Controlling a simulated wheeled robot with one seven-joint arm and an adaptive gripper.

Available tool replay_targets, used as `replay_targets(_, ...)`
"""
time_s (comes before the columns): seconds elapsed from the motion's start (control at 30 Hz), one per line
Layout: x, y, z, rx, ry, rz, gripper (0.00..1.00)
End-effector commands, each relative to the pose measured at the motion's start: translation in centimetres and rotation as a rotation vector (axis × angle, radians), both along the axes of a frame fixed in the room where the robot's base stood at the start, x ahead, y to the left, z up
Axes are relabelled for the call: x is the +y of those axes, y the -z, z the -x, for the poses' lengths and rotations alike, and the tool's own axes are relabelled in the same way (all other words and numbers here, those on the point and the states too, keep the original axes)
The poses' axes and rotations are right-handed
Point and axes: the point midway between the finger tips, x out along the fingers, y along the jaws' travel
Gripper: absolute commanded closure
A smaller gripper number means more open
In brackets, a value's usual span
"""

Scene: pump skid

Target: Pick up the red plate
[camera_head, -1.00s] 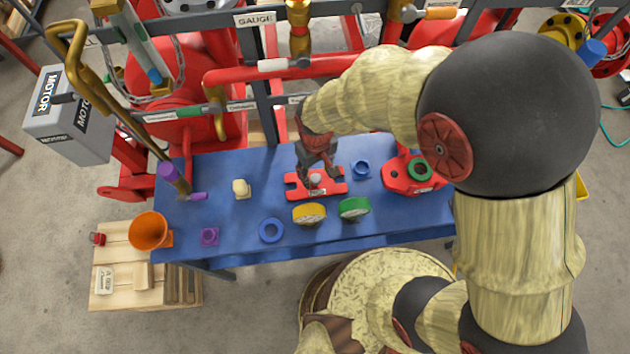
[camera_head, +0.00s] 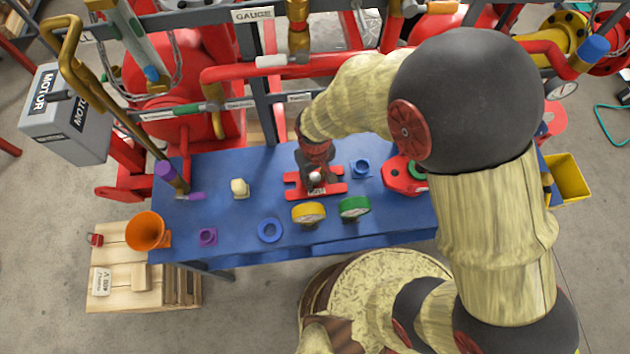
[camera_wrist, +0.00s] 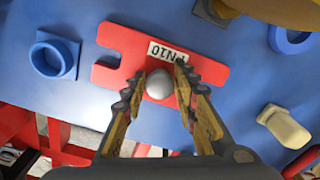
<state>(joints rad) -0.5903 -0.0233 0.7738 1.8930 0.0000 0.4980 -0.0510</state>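The red plate (camera_head: 333,188) lies on the blue table, with notched ends and a pale round knob at its middle. In the wrist view the plate (camera_wrist: 118,40) carries a white label, partly covered by a finger, that seems to read "PN10". My gripper (camera_head: 315,177) is over the plate, pointing down. In the wrist view my gripper (camera_wrist: 161,82) has one fingertip on each side of the knob, and both look to touch it. The plate looks to rest flat on the table.
On the blue table (camera_head: 350,228), a blue flanged part (camera_head: 360,168) is right of the plate. A yellow gauge (camera_head: 309,213) and a green gauge (camera_head: 354,207) stand close in front. A cream part (camera_head: 240,188) lies left. Red pipes (camera_head: 225,74) run behind.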

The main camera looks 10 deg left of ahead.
Motion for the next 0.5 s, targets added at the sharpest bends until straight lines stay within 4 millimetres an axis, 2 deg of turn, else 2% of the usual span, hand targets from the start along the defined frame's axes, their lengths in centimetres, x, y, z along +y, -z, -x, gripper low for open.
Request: replay_targets(0.5, -0.01, 0.0, 0.01, 0.0, 0.0, 0.0, 1.0)
